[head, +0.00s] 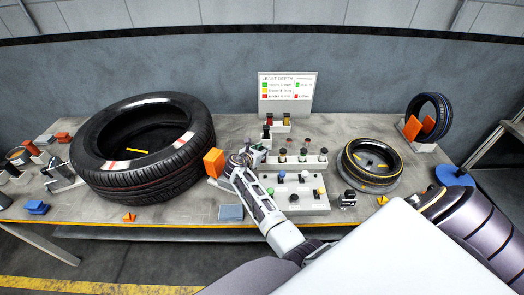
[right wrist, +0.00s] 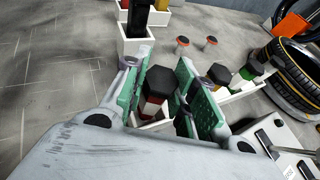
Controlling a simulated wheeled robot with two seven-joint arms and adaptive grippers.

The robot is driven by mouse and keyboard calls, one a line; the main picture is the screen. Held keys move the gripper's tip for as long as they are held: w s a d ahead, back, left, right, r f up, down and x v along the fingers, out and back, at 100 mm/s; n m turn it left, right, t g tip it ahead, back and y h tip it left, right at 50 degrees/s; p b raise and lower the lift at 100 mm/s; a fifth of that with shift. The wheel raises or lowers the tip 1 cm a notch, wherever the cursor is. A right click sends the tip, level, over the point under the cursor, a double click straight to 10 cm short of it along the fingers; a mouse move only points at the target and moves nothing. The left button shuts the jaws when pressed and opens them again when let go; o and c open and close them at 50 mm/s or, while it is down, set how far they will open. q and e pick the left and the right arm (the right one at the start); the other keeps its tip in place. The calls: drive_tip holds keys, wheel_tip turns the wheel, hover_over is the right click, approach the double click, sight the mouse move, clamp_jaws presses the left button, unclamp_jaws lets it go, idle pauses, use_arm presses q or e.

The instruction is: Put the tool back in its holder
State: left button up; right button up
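A black-capped tool (right wrist: 160,85) with a red band stands between the fingers of my right gripper (right wrist: 168,92) in the right wrist view. Its lower end is at a small white holder (right wrist: 158,125); how deep it sits is hidden. The two green-padded fingers stand apart on either side of the tool, and a gap shows beside it. In the head view, my right gripper (head: 244,158) is over the table, left of the white tool racks, and hides the tool. My left gripper is not in view.
Other dark-capped tools stand in a white rack (head: 312,162) and in another holder (right wrist: 138,45). A large tyre (head: 180,180) lies left, close to an orange block (head: 213,162). A small tyre (head: 372,182) lies right. A sign (head: 287,92) stands behind.

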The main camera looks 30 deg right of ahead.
drive_tip(key=o, duration=0.5)
drive_tip(key=shift+v, duration=3.75)
